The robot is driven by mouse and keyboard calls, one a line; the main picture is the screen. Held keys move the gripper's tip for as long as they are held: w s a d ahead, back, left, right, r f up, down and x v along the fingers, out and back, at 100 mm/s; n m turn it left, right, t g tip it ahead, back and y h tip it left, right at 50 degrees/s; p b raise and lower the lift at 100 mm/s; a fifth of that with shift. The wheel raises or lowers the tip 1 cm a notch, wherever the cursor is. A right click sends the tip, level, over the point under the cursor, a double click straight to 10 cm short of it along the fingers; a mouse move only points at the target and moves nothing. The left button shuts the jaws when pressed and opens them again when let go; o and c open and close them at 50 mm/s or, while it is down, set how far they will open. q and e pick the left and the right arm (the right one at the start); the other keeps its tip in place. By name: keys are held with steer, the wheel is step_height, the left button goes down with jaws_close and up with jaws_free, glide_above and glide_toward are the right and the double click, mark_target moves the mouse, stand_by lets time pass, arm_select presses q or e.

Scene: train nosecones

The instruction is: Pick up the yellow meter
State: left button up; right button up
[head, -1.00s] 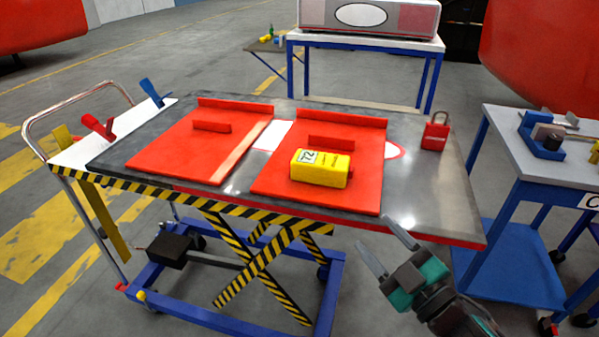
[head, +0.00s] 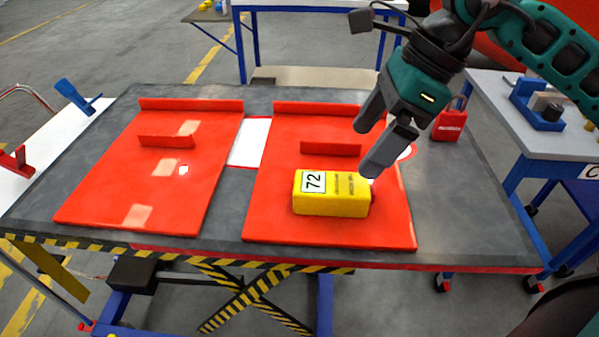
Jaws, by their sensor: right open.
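The yellow meter (head: 345,199) is a box with a white label reading 72 on its left part. It lies on the right red panel (head: 280,228), in front of that panel's short raised strip. My right gripper (head: 368,147) is open and empty. It hangs above the right side of the panel, up and to the right of the meter, with its fingers pointing down and left. It looks apart from the meter. My left gripper is out of view.
A second red panel (head: 95,205) lies left on the dark lift table (head: 470,225). A red padlock-shaped block (head: 450,122) stands behind right of my gripper. A blue-legged side table (head: 490,88) stands at the right. The table's right front is clear.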

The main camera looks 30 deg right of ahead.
mark_target(334, 182)
steer(key=shift+w+d+h, duration=0.2)
steer(key=shift+d+h, duration=0.1)
steer(key=shift+d, duration=0.05)
steer(key=x, duration=0.6)
steer(key=shift+a+f, duration=0.1)
steer(key=shift+f, duration=0.2)
steer(key=shift+w+p+x, duration=0.15)
steer(key=shift+x, duration=1.3)
steer(key=shift+w+p+x, duration=0.15)
steer(key=shift+w+x, duration=0.05)
steer(key=shift+x, duration=1.25)
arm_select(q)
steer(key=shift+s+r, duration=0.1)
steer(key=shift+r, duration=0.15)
arm_select(e)
steer(key=shift+c, duration=0.4)
steer(key=shift+c, duration=0.8)
steer(key=shift+r, duration=0.1)
steer(key=c, duration=1)
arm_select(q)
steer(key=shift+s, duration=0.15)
arm_select(e)
steer(key=shift+c, duration=0.5)
steer(key=shift+r, duration=0.15)
